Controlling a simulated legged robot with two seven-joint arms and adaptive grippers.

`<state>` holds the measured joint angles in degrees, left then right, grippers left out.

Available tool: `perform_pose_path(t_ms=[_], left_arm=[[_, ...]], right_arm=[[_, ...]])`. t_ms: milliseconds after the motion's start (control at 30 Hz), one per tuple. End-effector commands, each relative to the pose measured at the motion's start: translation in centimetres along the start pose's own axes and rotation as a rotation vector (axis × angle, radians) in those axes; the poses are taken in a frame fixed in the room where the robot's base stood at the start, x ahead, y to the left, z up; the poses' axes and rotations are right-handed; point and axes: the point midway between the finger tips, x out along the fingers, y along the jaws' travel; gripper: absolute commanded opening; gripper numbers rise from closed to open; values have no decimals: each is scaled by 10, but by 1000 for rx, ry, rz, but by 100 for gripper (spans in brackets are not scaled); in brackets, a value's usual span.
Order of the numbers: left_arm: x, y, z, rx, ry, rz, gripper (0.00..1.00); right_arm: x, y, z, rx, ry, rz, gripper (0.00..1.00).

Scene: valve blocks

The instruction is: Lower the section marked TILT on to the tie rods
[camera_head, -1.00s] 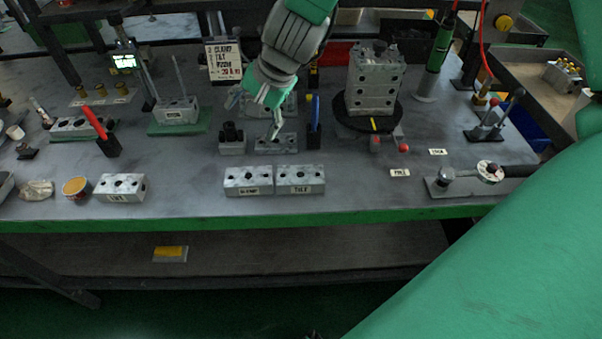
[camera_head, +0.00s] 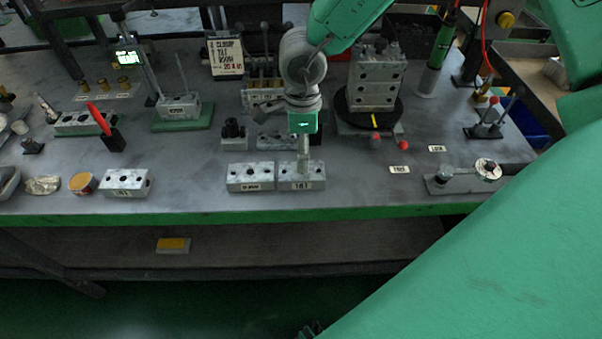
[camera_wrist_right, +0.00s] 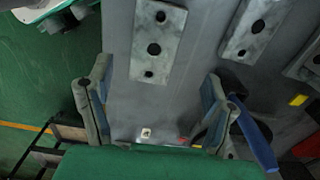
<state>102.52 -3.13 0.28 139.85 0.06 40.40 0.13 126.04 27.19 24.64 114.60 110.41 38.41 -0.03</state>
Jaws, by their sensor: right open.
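The TILT section (camera_head: 302,183) is a grey block with holes, lying on the bench near its front edge, at the right end of a pair. My right gripper (camera_head: 303,165) points down over it in the head view. In the right wrist view the open fingers (camera_wrist_right: 155,105) stand wide apart with nothing between them. A holed block that seems to be the TILT section (camera_wrist_right: 172,62) lies ahead of them. Slim upright rods rise from a block (camera_head: 262,97) behind my right arm, which partly hides them; I cannot tell whether these are the tie rods. My left gripper does not show.
Another holed block (camera_head: 250,185) sits left of the TILT section, and a further one (camera_head: 126,190) farther left. A stacked block (camera_head: 375,80) stands on a black turntable.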

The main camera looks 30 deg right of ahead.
Motion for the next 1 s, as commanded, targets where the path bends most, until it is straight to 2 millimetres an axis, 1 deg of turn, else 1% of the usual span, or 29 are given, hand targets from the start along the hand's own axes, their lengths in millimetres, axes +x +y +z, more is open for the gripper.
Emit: perform_pose_path(t_ms=[33,100,267,333,500,600,700,900,933,967,1000], left_arm=[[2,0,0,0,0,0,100],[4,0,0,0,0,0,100],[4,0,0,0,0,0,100],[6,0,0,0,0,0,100],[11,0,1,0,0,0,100],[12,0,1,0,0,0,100],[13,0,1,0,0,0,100],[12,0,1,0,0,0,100],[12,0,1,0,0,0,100],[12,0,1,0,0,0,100],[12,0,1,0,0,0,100]], right_arm=[[10,0,0,0,2,0,74],[18,-1,-1,0,1,-2,74],[27,0,-1,0,-1,-2,74],[34,2,-1,-1,0,-1,74],[61,7,1,-2,2,-1,74],[72,7,2,-1,0,-1,74],[77,6,1,0,-2,-3,74],[76,6,2,0,-3,-3,74],[76,6,1,0,-3,-3,67],[76,6,2,0,-3,-3,57],[76,6,2,0,-3,-2,42]])
